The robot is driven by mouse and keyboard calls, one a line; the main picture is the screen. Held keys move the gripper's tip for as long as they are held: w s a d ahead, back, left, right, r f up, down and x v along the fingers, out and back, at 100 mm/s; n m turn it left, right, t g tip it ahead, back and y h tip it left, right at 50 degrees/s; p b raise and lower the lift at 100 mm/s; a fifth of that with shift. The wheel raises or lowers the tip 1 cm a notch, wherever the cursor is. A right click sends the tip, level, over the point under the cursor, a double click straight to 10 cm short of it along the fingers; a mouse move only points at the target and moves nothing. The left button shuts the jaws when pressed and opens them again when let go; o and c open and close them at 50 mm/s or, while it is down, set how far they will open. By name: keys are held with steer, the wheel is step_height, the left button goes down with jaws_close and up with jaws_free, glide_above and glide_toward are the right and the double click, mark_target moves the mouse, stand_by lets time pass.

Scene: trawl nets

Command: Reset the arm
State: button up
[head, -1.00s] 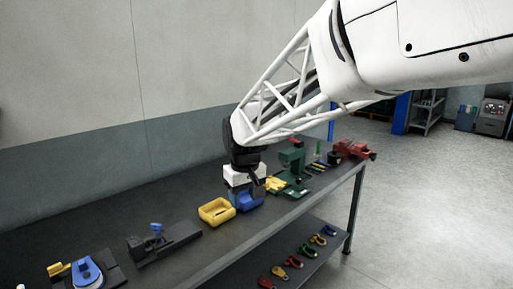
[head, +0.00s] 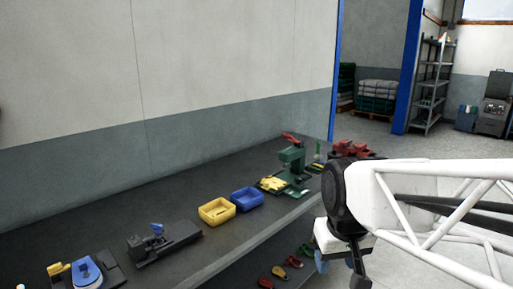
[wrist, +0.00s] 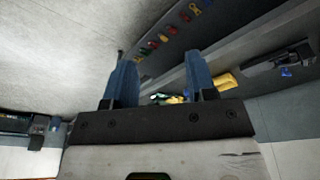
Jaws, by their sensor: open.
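My gripper (wrist: 161,82) shows in the wrist view with its two blue fingers spread apart and nothing between them. In the head view my gripper (head: 338,266) is at the lower right, in front of the bench's front edge and clear of the bench top. My white lattice arm reaches in from the right. Part of the gripper is hidden behind the wrist in the head view.
On the dark bench (head: 120,218) stand a yellow bin (head: 216,211), a blue bin (head: 247,199), a green press (head: 292,165), a red vise (head: 352,149) and a black fixture (head: 163,243). Several coloured shackles (head: 279,272) lie on the lower shelf. Open floor lies right.

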steer(key=s+d+f+m, duration=0.1)
steer(key=s+d+f, duration=0.2)
steer(key=s, duration=0.4)
steer(key=shift+s+d+m, duration=0.15)
steer(key=shift+s+m, duration=0.15)
steer(key=shift+s, duration=0.1)
stand_by(1.8)
